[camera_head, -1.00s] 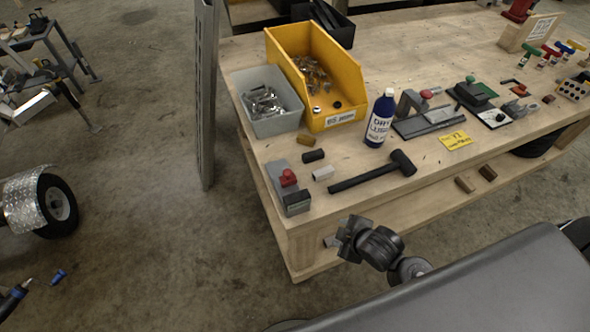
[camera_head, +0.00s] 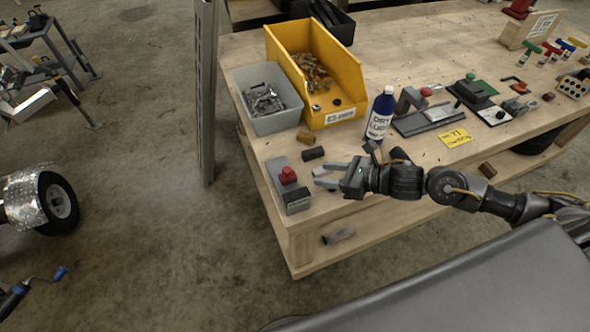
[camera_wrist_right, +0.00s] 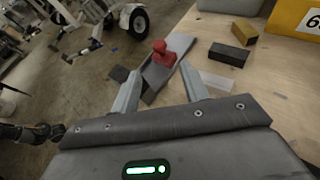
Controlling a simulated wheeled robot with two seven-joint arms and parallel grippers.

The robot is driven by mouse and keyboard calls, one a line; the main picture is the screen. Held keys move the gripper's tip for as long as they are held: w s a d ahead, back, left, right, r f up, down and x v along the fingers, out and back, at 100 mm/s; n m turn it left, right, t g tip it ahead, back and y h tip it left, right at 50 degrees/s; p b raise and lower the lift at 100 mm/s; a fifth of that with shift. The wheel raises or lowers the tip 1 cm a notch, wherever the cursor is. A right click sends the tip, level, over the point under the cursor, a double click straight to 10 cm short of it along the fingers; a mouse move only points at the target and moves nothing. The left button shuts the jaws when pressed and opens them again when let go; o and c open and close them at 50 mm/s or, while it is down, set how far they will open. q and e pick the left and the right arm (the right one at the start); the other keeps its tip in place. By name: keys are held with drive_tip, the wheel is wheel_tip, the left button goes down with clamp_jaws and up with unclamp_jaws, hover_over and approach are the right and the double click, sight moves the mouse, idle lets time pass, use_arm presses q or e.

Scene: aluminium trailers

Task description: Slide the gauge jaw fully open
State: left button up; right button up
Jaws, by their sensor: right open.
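The gauge (camera_head: 292,192) is a grey rail-like block with a red knob (camera_head: 288,175) on top and a darker block at its near end. It lies at the table's front left corner. My right gripper (camera_head: 322,177) is open and empty over the front of the table, just right of the gauge, its fingers pointing left towards it. In the right wrist view, the gauge (camera_wrist_right: 168,68) and its red knob (camera_wrist_right: 160,52) lie ahead between the two open fingers (camera_wrist_right: 160,88), apart from them. I cannot tell how far the jaw is open.
A black block (camera_head: 313,153) and a brown block (camera_head: 305,137) lie behind the gauge. A grey bin (camera_head: 273,125), a yellow bin (camera_head: 345,117) and a blue bottle (camera_head: 379,118) stand farther back. A grey post (camera_head: 205,100) rises left of the table. My right arm hides most of the hammer.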

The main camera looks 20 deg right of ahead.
sight(290, 170)
drive_tip(key=shift+n, duration=0.7)
drive_tip(key=p+x, duration=0.4)
drive_tip(key=x, duration=0.5)
drive_tip(key=shift+w+a+r, duration=0.1)
drive_tip(key=shift+w+a, duration=0.05)
drive_tip(key=shift+a, duration=0.05)
drive_tip(key=shift+w+a+f, duration=0.3)
drive_tip(key=shift+f, duration=0.05)
clamp_jaws()
